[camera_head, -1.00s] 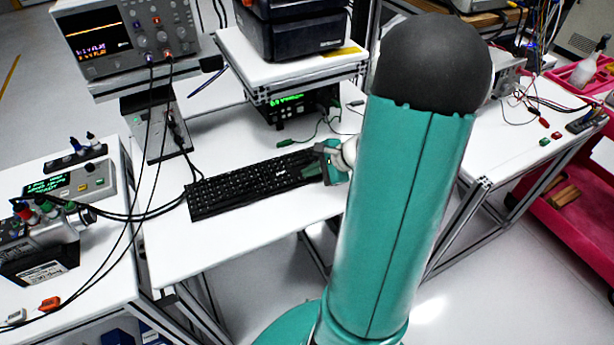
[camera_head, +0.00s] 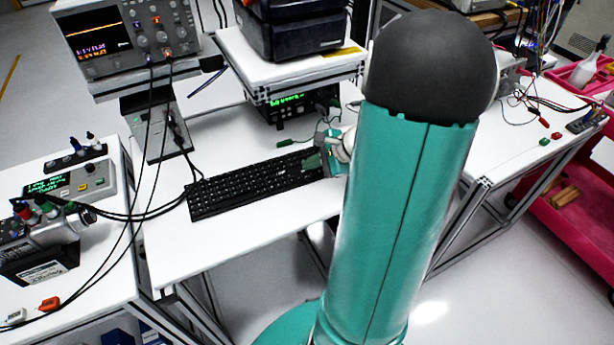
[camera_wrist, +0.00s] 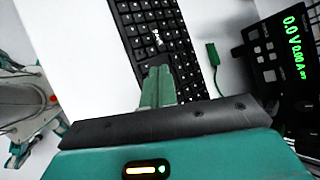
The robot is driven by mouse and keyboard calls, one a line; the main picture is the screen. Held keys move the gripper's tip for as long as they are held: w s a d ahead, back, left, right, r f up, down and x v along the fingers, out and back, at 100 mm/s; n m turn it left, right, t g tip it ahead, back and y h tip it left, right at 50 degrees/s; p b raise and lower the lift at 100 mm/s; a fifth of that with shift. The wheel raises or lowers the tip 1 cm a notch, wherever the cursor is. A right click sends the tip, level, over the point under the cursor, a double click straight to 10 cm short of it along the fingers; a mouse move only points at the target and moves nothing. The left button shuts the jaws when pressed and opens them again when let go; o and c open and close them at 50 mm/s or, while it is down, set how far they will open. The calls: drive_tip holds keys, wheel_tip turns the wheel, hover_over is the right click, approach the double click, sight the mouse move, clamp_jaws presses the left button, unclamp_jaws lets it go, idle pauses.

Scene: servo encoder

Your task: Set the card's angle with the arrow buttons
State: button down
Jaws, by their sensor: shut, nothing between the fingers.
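A black keyboard (camera_head: 255,184) lies on the white table, and its right end is partly hidden by my gripper (camera_head: 318,161). In the wrist view the keyboard (camera_wrist: 182,40) runs from the top down past the fingers. My gripper (camera_wrist: 158,75) is shut and empty, its green fingertips over the keyboard's arrow-key end. I cannot tell whether the tips touch a key. A device with a green text display (camera_head: 62,184) and several buttons stands on the left table; I cannot read its text or make out a card.
A power supply with green digits (camera_wrist: 290,60) stands beside the keyboard, with a green clip lead (camera_wrist: 213,62) between them. An oscilloscope (camera_head: 125,35) is on the shelf at the upper left. The table's front is clear.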

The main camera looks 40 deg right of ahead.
drive_tip(key=shift+r, duration=1.8)
drive_tip(key=s+a+r+n+g+h, duration=0.1)
drive_tip(key=s+a+r+n, duration=0.2)
drive_tip(key=a+n, duration=0.4)
drive_tip(key=s+a+r+n+g+h, duration=0.1)
drive_tip(key=s+a+r+n, duration=0.2)
drive_tip(key=a+r+n, duration=0.3)
drive_tip(key=s+a+r+n+h, duration=0.1)
drive_tip(key=s+a+r+n, duration=0.2)
drive_tip(key=a+n, duration=0.6)
drive_tip(key=a+r, duration=0.1)
drive_tip(key=a, duration=0.4)
drive_tip(key=shift+s+a+r+g+h, duration=0.3)
drive_tip(key=shift+s+r+g+h, duration=0.05)
drive_tip(key=shift+g+h, duration=0.05)
